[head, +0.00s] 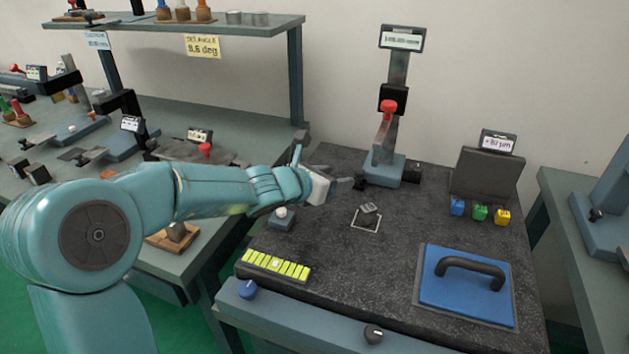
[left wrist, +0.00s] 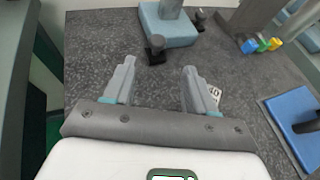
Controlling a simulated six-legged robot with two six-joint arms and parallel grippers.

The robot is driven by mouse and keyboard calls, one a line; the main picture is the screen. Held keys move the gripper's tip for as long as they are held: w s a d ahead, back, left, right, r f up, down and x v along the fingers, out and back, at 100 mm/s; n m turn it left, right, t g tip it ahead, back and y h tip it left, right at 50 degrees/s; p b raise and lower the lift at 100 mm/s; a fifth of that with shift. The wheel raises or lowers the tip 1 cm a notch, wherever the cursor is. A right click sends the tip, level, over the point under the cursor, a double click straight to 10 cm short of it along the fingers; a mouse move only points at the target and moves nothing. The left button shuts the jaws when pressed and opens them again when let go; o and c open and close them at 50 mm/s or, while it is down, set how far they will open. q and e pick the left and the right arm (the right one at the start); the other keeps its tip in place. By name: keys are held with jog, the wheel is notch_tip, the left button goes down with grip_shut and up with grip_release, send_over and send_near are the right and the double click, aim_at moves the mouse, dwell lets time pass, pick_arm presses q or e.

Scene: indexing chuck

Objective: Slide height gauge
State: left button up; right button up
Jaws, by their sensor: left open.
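The height gauge (head: 382,172) stands upright at the back of the dark granite plate (head: 330,230). It has a blue-grey base, a column, a black slider with a red knob (head: 388,108) and a display on top (head: 402,40). In the left wrist view its base (left wrist: 168,30) is at the top, with a black knob (left wrist: 156,48) sticking out toward me. My left gripper (head: 347,183) is open and empty, just left of the base. In the left wrist view its fingers (left wrist: 157,80) are spread short of the knob, apart from it.
A small dark block (head: 369,210) sits in a white outlined square. A blue pad with a black handle (head: 466,285), a yellow strip (head: 275,264) and coloured cubes (head: 480,212) lie on the plate. A shelved bench (head: 180,115) stands left. The plate's middle is mostly clear.

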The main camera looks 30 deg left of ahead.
pick_arm(q)
jog(key=d+p+v, duration=0.1)
jog(key=v, duration=0.6)
jog(key=shift+a, duration=0.4)
jog(key=shift+s, duration=0.25)
